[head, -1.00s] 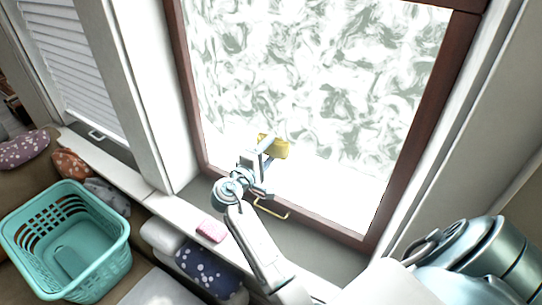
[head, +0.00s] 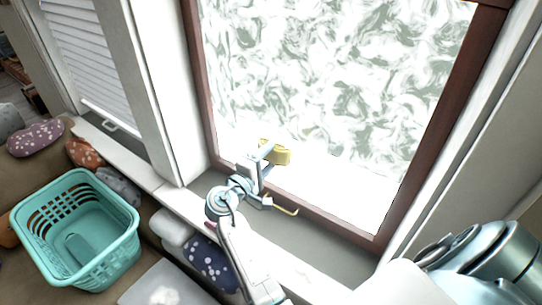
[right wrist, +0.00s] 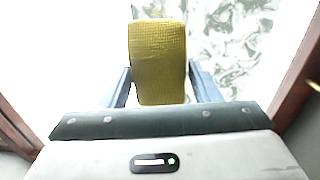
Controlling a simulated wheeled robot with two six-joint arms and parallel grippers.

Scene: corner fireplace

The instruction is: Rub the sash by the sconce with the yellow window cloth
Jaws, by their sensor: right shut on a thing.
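The yellow window cloth (head: 275,152) is in my right gripper (head: 264,160), near the lower left of the window pane. In the right wrist view the cloth (right wrist: 158,60) sits between the two fingers of the gripper (right wrist: 160,88), which is shut on it. The sash (head: 300,95) is a dark red-brown frame around a pane. The pane has grey-green smears over its upper part and a bright, clear lower band. The cloth appears at or close to the glass; I cannot tell whether it touches. My left gripper and the sconce are not in view.
A brass handle (head: 284,208) sits at the sash's bottom rail, close under my right gripper. A white sill runs below. A teal basket (head: 75,235) stands at the lower left, with cushions (head: 210,262) along the seat. A teal metal cylinder (head: 490,262) is at the lower right.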

